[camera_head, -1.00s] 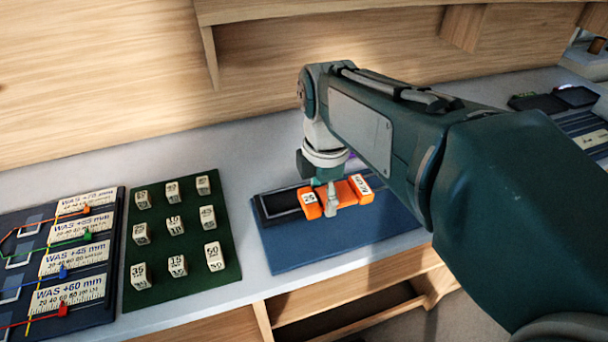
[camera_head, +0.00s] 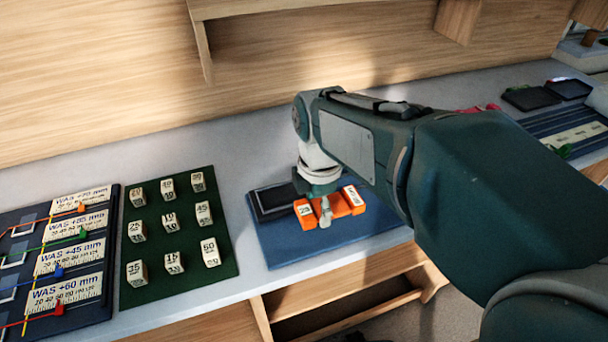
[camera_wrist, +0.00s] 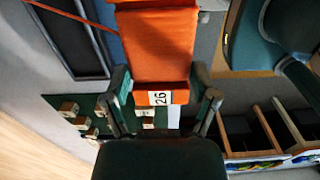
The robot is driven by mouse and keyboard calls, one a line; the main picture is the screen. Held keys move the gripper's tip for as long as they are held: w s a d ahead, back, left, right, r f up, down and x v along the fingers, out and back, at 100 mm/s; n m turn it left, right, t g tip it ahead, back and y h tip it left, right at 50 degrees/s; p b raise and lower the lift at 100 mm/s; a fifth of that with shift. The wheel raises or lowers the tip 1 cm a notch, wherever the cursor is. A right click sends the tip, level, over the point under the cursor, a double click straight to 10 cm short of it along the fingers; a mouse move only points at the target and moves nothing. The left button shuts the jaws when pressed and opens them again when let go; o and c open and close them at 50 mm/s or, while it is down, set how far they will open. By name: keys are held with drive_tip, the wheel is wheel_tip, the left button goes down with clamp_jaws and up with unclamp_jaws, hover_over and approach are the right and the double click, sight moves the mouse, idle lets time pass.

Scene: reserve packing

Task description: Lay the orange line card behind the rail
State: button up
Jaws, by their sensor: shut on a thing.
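The orange line card (camera_head: 338,204) is a thick orange piece with white number labels at both ends. My gripper (camera_head: 322,208) is shut on it from above, over the blue mat (camera_head: 315,248). I cannot tell whether the card touches the mat. In the wrist view the orange card (camera_wrist: 160,50) lies between the two fingers of my gripper (camera_wrist: 166,98), its label showing 26. A dark framed strip (camera_head: 262,208) lies on the mat, left of and behind the card. I cannot make out for certain which part is the rail.
A green mat (camera_head: 152,210) with several numbered cream blocks is to the left. Beyond it is a dark board (camera_head: 108,255) with WAS labels and coloured lines. Dark trays (camera_head: 530,97) stand at the far right. The grey counter behind the mats is clear.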

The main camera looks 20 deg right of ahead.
drive_tip(key=shift+w, duration=0.1)
hover_over(264, 168)
idle(1.3)
drive_tip(key=shift+f, duration=0.1)
drive_tip(key=shift+f, duration=2.15)
drive_tip(key=shift+f, duration=0.15)
drive_tip(key=shift+f, duration=2.75)
drive_tip(key=shift+f, duration=0.6)
drive_tip(key=o, duration=1)
